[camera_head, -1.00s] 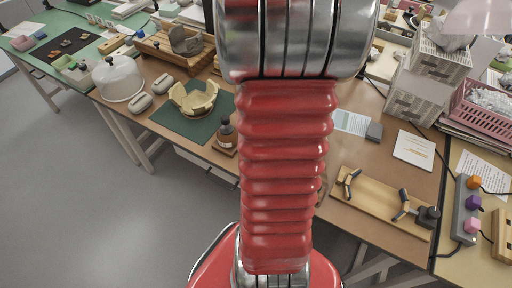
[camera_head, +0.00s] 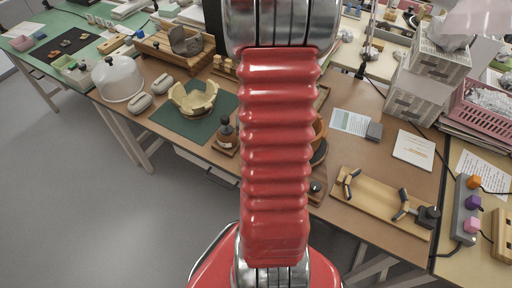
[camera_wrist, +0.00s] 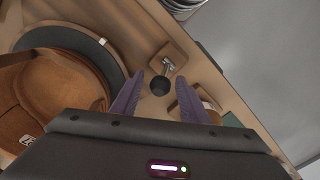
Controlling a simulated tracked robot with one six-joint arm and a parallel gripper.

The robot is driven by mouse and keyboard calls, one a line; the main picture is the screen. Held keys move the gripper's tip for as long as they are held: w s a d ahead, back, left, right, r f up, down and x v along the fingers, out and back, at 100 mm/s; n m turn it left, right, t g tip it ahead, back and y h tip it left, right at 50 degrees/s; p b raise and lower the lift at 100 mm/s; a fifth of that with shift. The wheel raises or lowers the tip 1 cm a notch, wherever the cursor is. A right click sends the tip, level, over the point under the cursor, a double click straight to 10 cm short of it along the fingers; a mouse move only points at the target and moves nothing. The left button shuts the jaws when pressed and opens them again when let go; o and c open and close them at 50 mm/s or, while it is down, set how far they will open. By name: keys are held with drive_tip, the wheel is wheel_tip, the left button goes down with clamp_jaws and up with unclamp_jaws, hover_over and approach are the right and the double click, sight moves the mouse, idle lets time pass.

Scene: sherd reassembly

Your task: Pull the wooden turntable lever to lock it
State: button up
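The turntable (camera_wrist: 101,57) has a dark round rim and bears an orange-brown vessel (camera_wrist: 60,95) at the left of the wrist view. Its wooden base (camera_wrist: 140,35) reaches right. A lever with a metal bracket (camera_wrist: 168,65) and a dark ball knob (camera_wrist: 160,87) stands on this base. In the head view, the turntable (camera_head: 319,152) is partly hidden behind my arm, with a dark knob (camera_head: 316,187) in front of it. My gripper (camera_wrist: 160,76) is open, one purple finger on each side of the knob. Contact with the knob cannot be told. The head view hides my gripper.
A brown bottle (camera_head: 225,132) stands on a wooden block left of my arm. A cream sherd bowl (camera_head: 194,98) sits on a green mat (camera_head: 178,123). A wooden board with clamps (camera_head: 378,203) lies to the right. The table's front edge is close to the turntable.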

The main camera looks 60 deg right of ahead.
clamp_jaws()
idle(0.4)
